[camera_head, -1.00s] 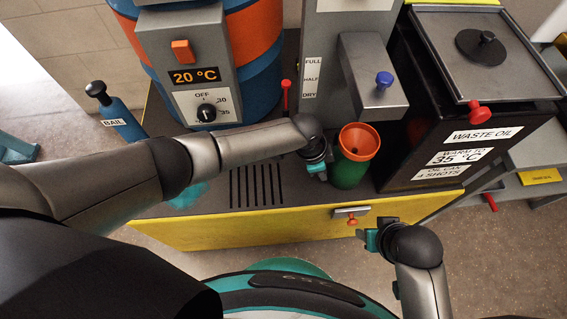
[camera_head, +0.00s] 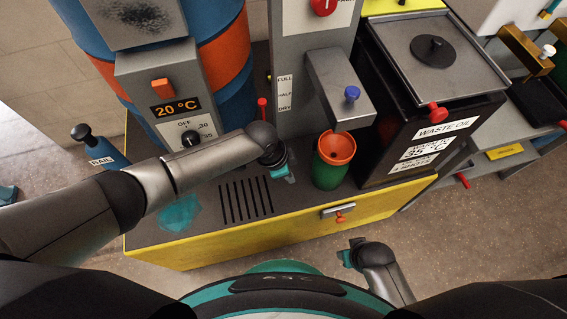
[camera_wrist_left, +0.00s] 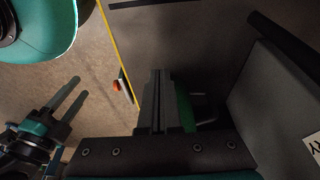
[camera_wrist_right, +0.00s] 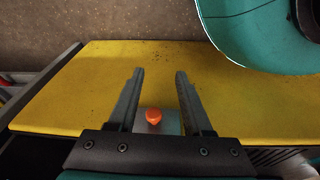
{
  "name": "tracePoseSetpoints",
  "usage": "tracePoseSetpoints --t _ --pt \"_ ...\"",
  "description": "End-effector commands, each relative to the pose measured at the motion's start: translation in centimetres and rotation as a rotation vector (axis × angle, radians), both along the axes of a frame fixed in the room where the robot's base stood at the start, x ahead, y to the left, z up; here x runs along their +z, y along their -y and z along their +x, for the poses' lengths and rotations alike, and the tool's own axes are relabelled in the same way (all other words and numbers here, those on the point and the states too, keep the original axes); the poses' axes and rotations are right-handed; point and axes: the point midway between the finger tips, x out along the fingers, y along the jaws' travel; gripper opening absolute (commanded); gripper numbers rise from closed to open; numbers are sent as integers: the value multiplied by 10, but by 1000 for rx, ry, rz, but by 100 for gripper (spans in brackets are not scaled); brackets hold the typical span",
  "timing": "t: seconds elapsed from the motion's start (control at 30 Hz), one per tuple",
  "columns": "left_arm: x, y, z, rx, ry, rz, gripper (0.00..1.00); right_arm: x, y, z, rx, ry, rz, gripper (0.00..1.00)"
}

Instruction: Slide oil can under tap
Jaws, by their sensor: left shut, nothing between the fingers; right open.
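The green oil can (camera_head: 330,174) with its orange funnel mouth (camera_head: 336,148) stands upright on the grey bench top. The grey tap block (camera_head: 338,85) with a blue knob (camera_head: 352,93) juts out just behind and above it; I cannot tell whether the mouth is directly below the outlet. My left gripper (camera_head: 287,174) is shut and empty, low at the can's left side, seemingly a little apart. In the left wrist view its fingers (camera_wrist_left: 160,78) partly hide the green can (camera_wrist_left: 185,108). My right gripper (camera_head: 347,256) is open and empty before the bench's yellow front.
The black waste oil box (camera_head: 420,150) stands close to the can's right. A slotted drain (camera_head: 246,199) and a teal patch (camera_head: 180,213) lie left on the bench. An orange knob (camera_wrist_right: 154,116) on the bench front shows between my right fingers.

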Motion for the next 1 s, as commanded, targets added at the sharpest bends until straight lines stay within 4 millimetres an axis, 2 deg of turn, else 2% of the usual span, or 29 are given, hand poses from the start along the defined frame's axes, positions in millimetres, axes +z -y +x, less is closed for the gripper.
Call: tracePoseSetpoints --t 0.53,1.0 --pt "40 -11 -3 0 0 -1 0 -33 25 -29 4 -3 -25 50" --pt "49 -14 -4 0 0 -1 0 -40 32 -39 5 -2 -31 50"
